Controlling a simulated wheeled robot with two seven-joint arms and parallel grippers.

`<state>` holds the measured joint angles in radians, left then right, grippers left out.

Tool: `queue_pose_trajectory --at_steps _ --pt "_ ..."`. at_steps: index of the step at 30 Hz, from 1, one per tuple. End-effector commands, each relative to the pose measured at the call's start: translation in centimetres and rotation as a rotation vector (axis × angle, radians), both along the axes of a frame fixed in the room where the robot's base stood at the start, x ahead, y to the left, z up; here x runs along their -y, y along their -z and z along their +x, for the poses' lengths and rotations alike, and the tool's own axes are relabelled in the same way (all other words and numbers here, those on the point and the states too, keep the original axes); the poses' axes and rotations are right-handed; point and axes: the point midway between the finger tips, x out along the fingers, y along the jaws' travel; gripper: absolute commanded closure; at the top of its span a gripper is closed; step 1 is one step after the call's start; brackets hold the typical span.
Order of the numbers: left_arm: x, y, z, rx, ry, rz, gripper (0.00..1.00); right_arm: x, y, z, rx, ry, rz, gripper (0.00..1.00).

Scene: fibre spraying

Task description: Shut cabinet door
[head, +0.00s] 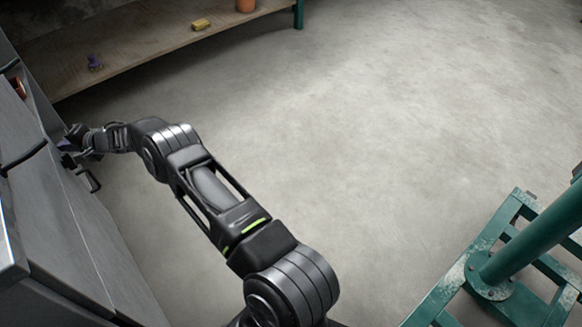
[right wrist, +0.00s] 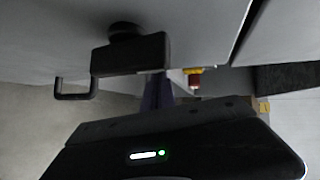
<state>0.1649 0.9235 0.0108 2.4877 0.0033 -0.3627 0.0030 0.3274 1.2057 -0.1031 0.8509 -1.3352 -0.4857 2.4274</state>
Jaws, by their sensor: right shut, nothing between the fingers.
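A grey metal cabinet (head: 75,235) stands along the left edge in the head view. It has dark handles (head: 22,158) on its panels. A gap shows at its upper left, with a small reddish object (head: 18,87) in it. My right gripper (head: 70,143) is shut and empty, close against the cabinet's edge; I cannot tell whether it touches. In the right wrist view the grey panel (right wrist: 50,35) fills the top, with a black bracket handle (right wrist: 76,90) at left and a red and yellow object (right wrist: 194,80) near a panel gap. My left gripper is not in view.
A wooden shelf or bench (head: 130,45) at the top left holds a purple item (head: 94,63), a yellow item (head: 201,24) and an orange pot (head: 245,5). A green metal frame (head: 480,275) stands at the lower right. The concrete floor (head: 370,120) between is clear.

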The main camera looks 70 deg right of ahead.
Motion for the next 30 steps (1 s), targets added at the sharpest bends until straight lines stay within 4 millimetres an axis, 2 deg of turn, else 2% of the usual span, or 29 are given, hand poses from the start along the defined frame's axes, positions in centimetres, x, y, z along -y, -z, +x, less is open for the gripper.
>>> queue_pose_trajectory --at_steps 1,19,26,30 --pt "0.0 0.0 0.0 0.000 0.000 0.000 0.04 -1.2 0.0 0.1 0.004 -0.019 0.008 1.00" --pt "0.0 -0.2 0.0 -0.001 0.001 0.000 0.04 -1.5 0.1 -0.3 -0.001 -0.026 0.011 1.00" --pt "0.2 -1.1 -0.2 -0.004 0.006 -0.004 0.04 -0.8 -0.8 -2.0 0.000 -0.022 0.011 1.00" --pt "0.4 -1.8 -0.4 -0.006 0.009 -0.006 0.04 0.1 -1.5 -3.8 0.002 -0.015 0.009 1.00"
